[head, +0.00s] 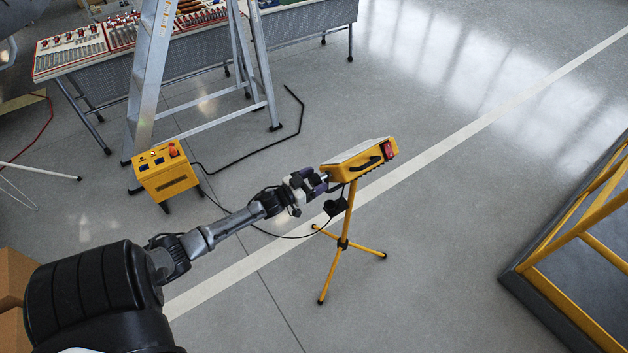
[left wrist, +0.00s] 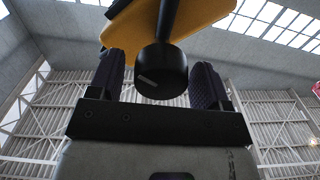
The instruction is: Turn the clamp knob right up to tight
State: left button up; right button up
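The clamp knob (left wrist: 162,72) is a round black knob with a pale line on its face, in the left wrist view. It sits under the yellow work lamp (left wrist: 195,18), which stands on a yellow tripod (head: 336,258) in the head view. My left gripper (head: 322,183) is at the lamp's lower left side. In the left wrist view its two dark, ridged fingers are apart, one on each side of the knob. My right gripper is not in view.
A yellow power box (head: 168,175) stands on the floor at left, with a black cable (head: 268,233) running towards the tripod. A yellow-railed platform (head: 548,280) is at right. Open floor surrounds the tripod.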

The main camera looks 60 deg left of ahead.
pick_arm(q)
jog(key=c, duration=0.8)
